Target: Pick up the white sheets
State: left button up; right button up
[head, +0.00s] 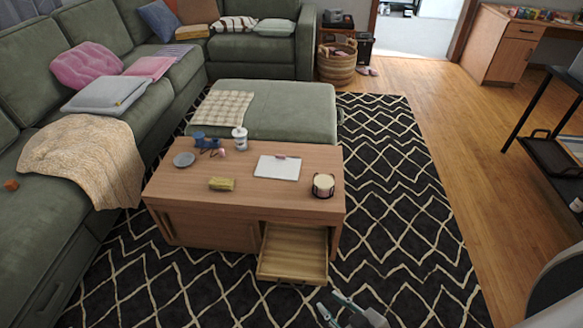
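The white sheets (275,170) lie flat on top of the wooden coffee table (230,200), right of its middle. A small pinkish item lies at their far edge. My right gripper (330,303) is low at the bottom of the head view, in front of the table's pulled-out drawer. Its two fingers are apart, with nothing seen between them, and it is well away from the sheets. My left gripper is not in view.
A candle jar (323,186) stands right of the sheets, and a white canister (240,139) stands behind left. The open drawer (292,254) juts out at the front. A green sectional (48,238) lines the left; the rug (415,230) right of the table is clear.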

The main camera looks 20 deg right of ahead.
aim_at(279, 166)
jog(key=i+l+z, duration=0.1)
jog(key=l+z, duration=0.15)
jog(key=i+l+z, duration=0.2)
jog(key=l, duration=0.25)
jog(key=l+z, duration=0.3)
jog(key=i+l+z, duration=0.15)
jog(key=z, duration=0.2)
jog(key=i+l+z, duration=0.15)
jog(key=l+z, duration=0.15)
jog(key=i+l+z, duration=0.65)
jog(key=i, duration=0.3)
jog(key=i+u, duration=0.45)
jog(key=i+l+u, duration=0.2)
jog(key=i+u, duration=0.3)
jog(key=i, duration=0.15)
jog(key=i+u, duration=0.7)
jog(key=i+l+u, duration=0.1)
jog(key=i+u, duration=0.25)
jog(key=i+j+u, duration=0.1)
jog(key=i+u, duration=0.45)
jog(key=u, duration=0.3)
jog(key=i+u, duration=0.4)
jog(key=k, duration=0.1)
